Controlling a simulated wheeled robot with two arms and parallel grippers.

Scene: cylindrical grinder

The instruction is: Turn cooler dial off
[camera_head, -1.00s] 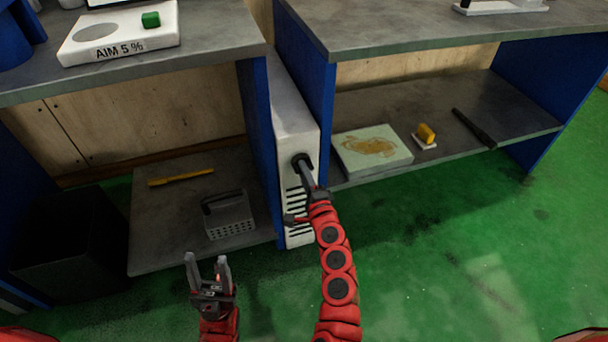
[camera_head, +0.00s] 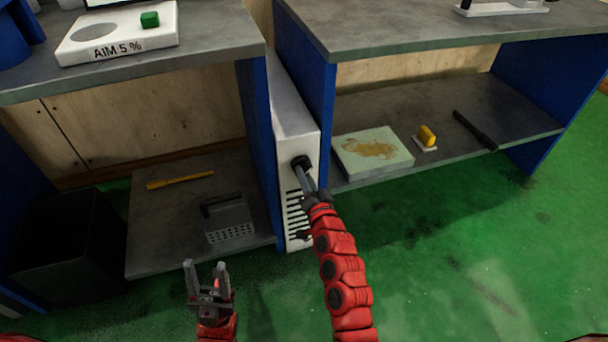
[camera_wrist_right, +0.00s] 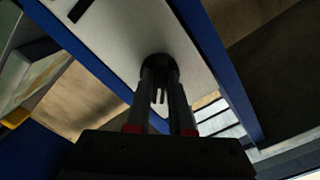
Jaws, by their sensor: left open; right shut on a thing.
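The cooler (camera_head: 297,128) is a narrow white unit with dark vent slots, standing between two blue panels. Its black dial (camera_head: 300,162) is on the front face, above the vents. My right gripper (camera_head: 304,172) reaches up to the dial and is shut on it. In the right wrist view the dial (camera_wrist_right: 158,62) shows between the fingertips of the right gripper (camera_wrist_right: 160,80), partly covered by them. My left gripper (camera_head: 205,266) is open and empty, low in front of the left shelf, away from the cooler.
A grater-like metal box (camera_head: 230,218) and a yellow stick (camera_head: 180,180) lie on the left lower shelf. A black bin (camera_head: 75,245) stands at left. The right shelf holds a pale green board (camera_head: 360,165), a yellow block (camera_head: 427,135) and a dark bar (camera_head: 475,130). Green floor is clear at right.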

